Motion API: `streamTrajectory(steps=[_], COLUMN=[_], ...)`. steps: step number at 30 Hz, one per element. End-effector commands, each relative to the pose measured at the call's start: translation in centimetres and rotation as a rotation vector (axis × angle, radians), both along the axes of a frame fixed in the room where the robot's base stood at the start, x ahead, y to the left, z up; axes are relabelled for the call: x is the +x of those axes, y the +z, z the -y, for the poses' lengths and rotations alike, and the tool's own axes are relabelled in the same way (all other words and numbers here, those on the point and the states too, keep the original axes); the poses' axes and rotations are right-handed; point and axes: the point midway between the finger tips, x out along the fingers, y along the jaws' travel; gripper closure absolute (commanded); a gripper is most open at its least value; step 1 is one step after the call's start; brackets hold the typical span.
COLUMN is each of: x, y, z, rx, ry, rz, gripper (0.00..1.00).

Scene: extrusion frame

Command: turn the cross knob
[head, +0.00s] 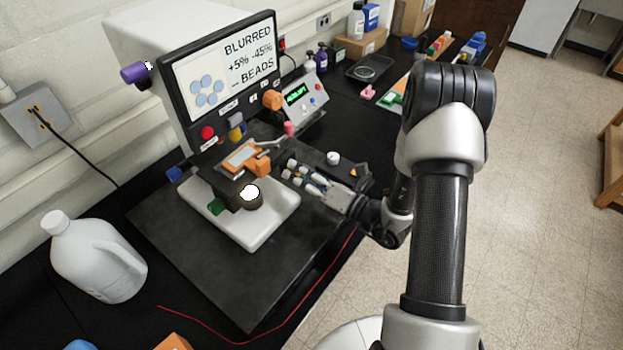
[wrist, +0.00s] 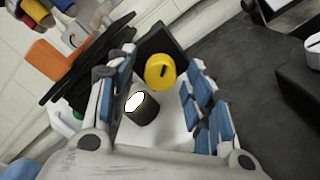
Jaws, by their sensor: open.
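No knob with a plain cross shape can be made out in either view. In the wrist view a round yellow knob (wrist: 160,72) with a dark slot lies between my open fingers, just ahead of them; I cannot tell whether they touch it. My gripper (wrist: 157,80) is open and empty, with blue pads on both sides. In the head view my gripper (head: 296,171) is beside the right side of the white microscope base (head: 268,229). An orange knob (head: 272,100) is at the screen's lower right, and a purple knob (head: 134,72) is at its left.
A lit black cylinder (wrist: 142,108) stands close to my left finger. An orange block (head: 260,163) is at the stage (head: 226,180) above the base. The screen (head: 222,75) stands behind. A white jug (head: 98,262) is at left. The dark mat's front (head: 235,290) is clear.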

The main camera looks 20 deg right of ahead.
Motion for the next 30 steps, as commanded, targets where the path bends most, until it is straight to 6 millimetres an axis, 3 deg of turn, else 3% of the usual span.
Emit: streamTrajectory(steps=[18,30], x=[-8.6,-9.5], y=[0.0,0.0], z=[6.4,6.9], rx=[0.001,0.0], ry=[-0.005,-0.001], rz=[-0.002,-0.001], gripper=[0.52,0.52])
